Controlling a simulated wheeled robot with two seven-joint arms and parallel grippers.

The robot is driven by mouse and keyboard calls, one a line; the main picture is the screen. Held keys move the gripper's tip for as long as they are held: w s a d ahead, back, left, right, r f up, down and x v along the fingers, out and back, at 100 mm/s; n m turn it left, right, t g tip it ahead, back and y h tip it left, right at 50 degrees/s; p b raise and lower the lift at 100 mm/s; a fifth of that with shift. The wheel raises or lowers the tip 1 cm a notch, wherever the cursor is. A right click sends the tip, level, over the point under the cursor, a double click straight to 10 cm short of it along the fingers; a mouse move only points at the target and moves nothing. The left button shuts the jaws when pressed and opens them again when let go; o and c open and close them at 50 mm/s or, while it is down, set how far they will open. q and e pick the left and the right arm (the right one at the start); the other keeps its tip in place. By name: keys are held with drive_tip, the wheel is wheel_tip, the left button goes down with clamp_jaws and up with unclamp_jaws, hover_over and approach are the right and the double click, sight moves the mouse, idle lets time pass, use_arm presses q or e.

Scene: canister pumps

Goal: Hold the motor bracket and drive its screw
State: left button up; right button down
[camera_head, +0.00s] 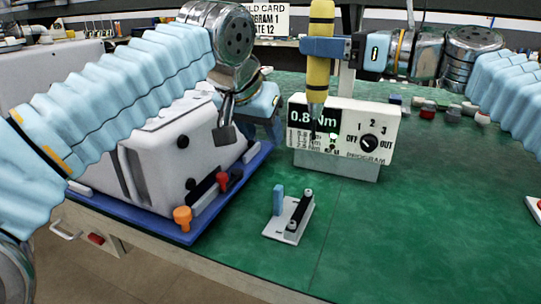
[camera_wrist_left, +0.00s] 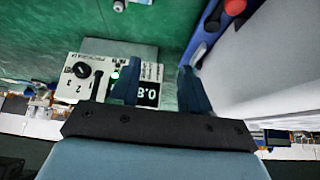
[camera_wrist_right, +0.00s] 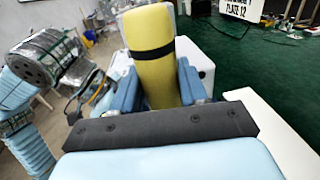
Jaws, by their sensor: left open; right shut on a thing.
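A yellow power screwdriver (camera_head: 320,70) hangs upright, tip down, in my right gripper (camera_head: 325,48), which is shut on it. The driver (camera_wrist_right: 153,60) also stands between the fingers in the right wrist view. Its bit is in front of the controller's display and above the bench. My left gripper (camera_head: 266,122) is open and empty, between the white pump housing (camera_head: 165,150) and the controller. Its spread fingers (camera_wrist_left: 162,88) show in the left wrist view. A small grey fixture (camera_head: 290,218) with a blue post and black bar sits on the green mat. I cannot tell which part is the motor bracket or see its screw.
A controller box (camera_head: 345,143) reading 0.8 Nm stands at the mat's middle. The pump sits on a blue tray (camera_head: 190,236) with orange and red knobs at its front. Several small parts lie at the back right. The mat's right front is clear.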

use_arm(q)
drive_tip(key=g+y, duration=0.1)
drive_tip(key=g, duration=0.1)
approach(278, 188)
use_arm(e)
drive_tip(key=shift+r, duration=0.1)
use_arm(q)
drive_tip(key=x, duration=1.2)
drive_tip(key=shift+w+f, duration=0.15)
clamp_jaws()
use_arm(e)
drive_tip(key=shift+f, duration=2.5)
